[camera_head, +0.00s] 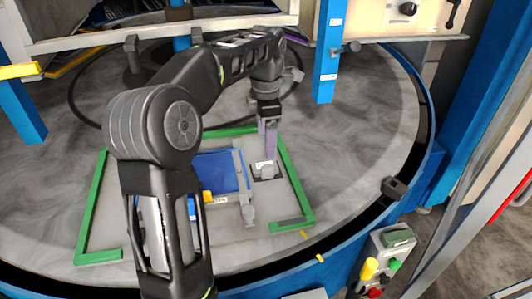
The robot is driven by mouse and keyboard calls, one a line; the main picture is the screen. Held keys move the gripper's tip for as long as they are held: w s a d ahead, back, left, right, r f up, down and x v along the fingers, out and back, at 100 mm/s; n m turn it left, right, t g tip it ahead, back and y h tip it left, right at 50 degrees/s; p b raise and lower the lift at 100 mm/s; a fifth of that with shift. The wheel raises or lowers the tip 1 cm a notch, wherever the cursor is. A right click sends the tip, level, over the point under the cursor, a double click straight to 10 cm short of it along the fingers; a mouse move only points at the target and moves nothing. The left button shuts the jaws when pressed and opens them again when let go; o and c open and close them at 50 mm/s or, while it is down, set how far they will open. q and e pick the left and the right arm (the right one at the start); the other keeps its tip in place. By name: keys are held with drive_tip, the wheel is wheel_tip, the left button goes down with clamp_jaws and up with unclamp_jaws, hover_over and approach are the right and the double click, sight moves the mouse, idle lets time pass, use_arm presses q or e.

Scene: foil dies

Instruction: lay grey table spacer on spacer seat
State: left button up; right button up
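My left gripper (268,152) points down over the right part of the green-framed area, its purple-grey fingers seen edge-on. Just below the fingertips a small grey block (264,170), which looks like the table spacer, is on or just above a dark square patch (282,177) that looks like the spacer seat. I cannot tell whether the fingers touch the block or whether they are open or shut. My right gripper is out of view.
A green frame (292,180) borders the work area on the round grey table (350,130). Left of the block are a blue plate (218,172) and a long grey piece (247,205). A blue post (328,50) stands behind. A control box (383,262) is at front right.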

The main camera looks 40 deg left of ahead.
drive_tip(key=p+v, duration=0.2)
drive_tip(key=p, duration=0.1)
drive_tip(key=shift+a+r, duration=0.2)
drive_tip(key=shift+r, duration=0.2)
